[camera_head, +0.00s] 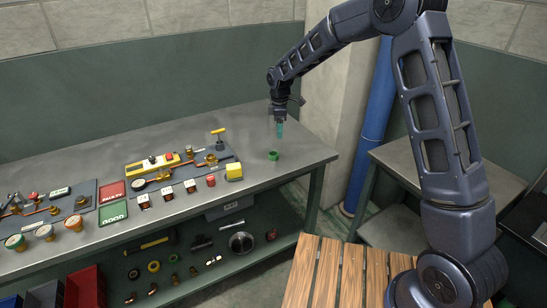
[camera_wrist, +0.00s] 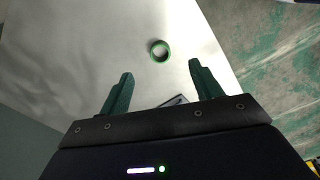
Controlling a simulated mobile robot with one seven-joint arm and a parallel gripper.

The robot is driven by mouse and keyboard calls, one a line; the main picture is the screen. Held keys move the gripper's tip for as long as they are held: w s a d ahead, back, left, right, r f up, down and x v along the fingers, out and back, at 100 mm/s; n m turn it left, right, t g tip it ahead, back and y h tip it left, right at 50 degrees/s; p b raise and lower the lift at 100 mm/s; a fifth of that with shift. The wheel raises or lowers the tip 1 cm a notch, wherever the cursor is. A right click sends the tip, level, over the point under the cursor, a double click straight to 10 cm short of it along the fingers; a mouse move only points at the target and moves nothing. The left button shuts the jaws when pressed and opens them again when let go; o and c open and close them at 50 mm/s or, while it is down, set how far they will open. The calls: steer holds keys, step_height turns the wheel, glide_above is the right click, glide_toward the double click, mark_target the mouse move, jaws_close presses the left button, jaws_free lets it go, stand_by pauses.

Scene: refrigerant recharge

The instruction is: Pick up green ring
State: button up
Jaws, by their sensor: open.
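The green ring (camera_head: 273,156) lies on the grey metal workbench (camera_head: 300,150) near its right end. It also shows in the wrist view (camera_wrist: 159,51), flat on the bench, beyond the fingertips and about midway between them. My gripper (camera_head: 280,130) is above the bench, pointing down, a little above and behind the ring in the head view. In the wrist view its two green fingers (camera_wrist: 160,70) are spread apart with nothing between them. The gripper does not touch the ring.
A yellow block (camera_head: 234,172) and small gauges stand left of the ring. A wooden slatted surface (camera_head: 330,275) is in front. Bench around the ring is clear.

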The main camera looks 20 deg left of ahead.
step_height(320, 180, down, 3)
steer(key=a+n, duration=0.1)
steer(key=a, duration=0.2)
glide_above(274, 152)
steer(key=s, duration=0.3)
steer(key=f, duration=0.4)
steer(key=shift+w+a+f, duration=0.1)
steer(key=shift+w+f, duration=0.15)
steer(key=shift+f, duration=0.05)
steer(key=shift+w+d+f, duration=0.1)
steer(key=shift+w+f, duration=0.05)
steer(key=shift+f, duration=0.8)
steer(key=shift+w+d+f, duration=0.1)
steer(key=shift+f, duration=0.9)
steer(key=shift+w+d+f, duration=0.1)
steer(key=shift+w+f, duration=0.05)
steer(key=shift+f, duration=0.8)
steer(key=c, duration=1)
